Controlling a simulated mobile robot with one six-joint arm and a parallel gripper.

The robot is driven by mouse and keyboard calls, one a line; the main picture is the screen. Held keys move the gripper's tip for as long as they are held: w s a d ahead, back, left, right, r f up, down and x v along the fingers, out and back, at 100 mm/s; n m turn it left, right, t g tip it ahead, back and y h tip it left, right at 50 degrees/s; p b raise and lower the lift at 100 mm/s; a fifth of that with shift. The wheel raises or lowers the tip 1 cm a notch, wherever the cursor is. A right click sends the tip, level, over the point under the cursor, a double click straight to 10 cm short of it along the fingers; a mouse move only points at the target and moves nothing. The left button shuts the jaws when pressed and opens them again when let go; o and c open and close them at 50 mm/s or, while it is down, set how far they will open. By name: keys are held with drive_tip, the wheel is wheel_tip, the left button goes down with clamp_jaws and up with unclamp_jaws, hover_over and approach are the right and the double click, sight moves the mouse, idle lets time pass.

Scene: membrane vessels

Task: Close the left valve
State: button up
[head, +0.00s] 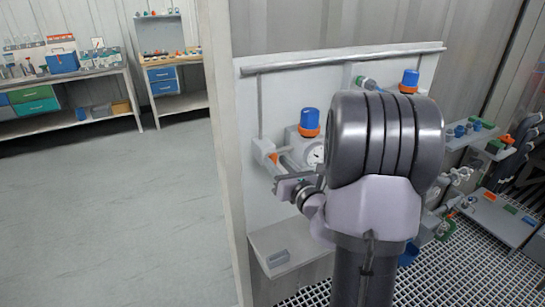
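A white panel (252,215) carries pipework, partly hidden behind my arm. At its left side is a small grey valve body (264,148) with an orange part (274,158), which looks like the left valve. My gripper (282,180) is just below and right of this orange part. I cannot tell whether it touches the valve. The fingers are small and dark here, and their opening is not clear. A blue-and-orange cap (309,122) sits above a round gauge (316,155) just right of the valve. The valve handle's position is not clear.
A second blue-and-orange cap (409,81) shows behind my arm. A horizontal pipe (340,59) runs along the panel top. A ledge (282,247) juts out below my gripper. Benches (70,120) stand at the far left. The grey floor (110,220) at left is clear.

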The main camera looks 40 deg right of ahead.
clamp_jaws()
drive_tip(key=shift+r+p, duration=0.15)
drive_tip(key=shift+p, duration=0.25)
drive_tip(key=m+p, duration=0.3)
drive_tip(key=shift+r, duration=0.1)
drive_tip(key=m+p, duration=0.4)
drive_tip(key=p, duration=0.1)
drive_tip(key=shift+d+m, duration=0.1)
drive_tip(key=shift+m, duration=0.3)
drive_tip(key=m+p, duration=0.8)
drive_tip(key=shift+d+f, duration=0.1)
drive_tip(key=shift+f, duration=0.35)
